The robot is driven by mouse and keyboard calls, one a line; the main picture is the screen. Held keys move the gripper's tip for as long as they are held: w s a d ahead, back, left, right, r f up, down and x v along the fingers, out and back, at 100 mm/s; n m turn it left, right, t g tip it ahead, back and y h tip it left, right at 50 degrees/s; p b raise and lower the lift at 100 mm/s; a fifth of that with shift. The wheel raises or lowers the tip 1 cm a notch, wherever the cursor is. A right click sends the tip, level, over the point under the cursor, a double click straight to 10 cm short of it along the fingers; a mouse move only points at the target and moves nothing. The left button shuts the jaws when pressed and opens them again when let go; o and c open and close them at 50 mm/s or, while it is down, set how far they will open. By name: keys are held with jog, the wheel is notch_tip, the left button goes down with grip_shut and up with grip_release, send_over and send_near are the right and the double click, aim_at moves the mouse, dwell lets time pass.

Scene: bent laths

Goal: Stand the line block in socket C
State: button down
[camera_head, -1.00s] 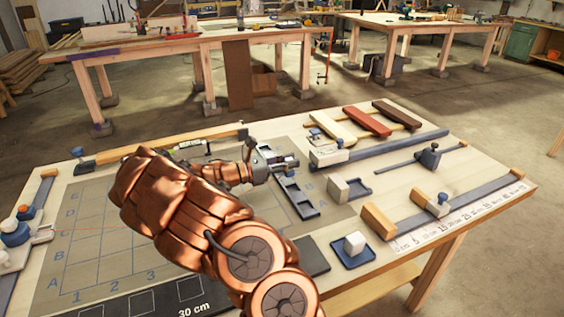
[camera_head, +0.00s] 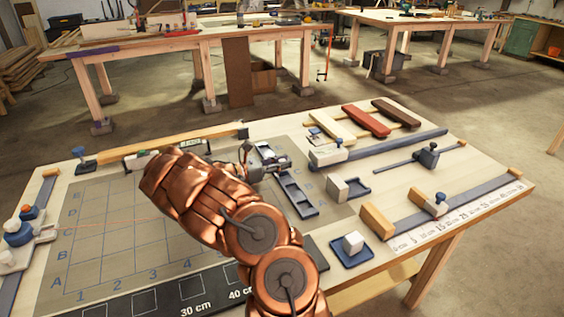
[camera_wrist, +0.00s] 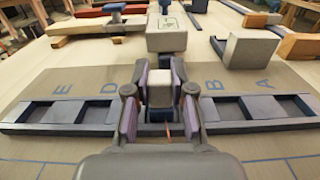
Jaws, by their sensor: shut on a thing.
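My gripper (camera_wrist: 156,102) is shut on a small pale block (camera_wrist: 161,94), which I take to be the line block. It also shows in the head view (camera_head: 274,163). A dark blue part shows around the block's lower front. The socket strip (camera_wrist: 65,127) lies across the wrist view, with E and D printed left of the gripper and B and A right of it. The fingers and block stand over its middle, where socket C lies, between D and B. The block looks upright. My fingers hide socket C, so I cannot tell whether its base is inside. The strip shows in the head view (camera_head: 310,211).
In the head view a white cube sits on a blue tray (camera_head: 369,258). Colored laths (camera_head: 366,121) lie at the back. The gridded mat (camera_head: 100,225) is mostly clear.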

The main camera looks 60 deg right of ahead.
jog(key=shift+f, duration=0.2)
jog(key=c, duration=1)
grip_release()
jog(key=shift+r, duration=0.2)
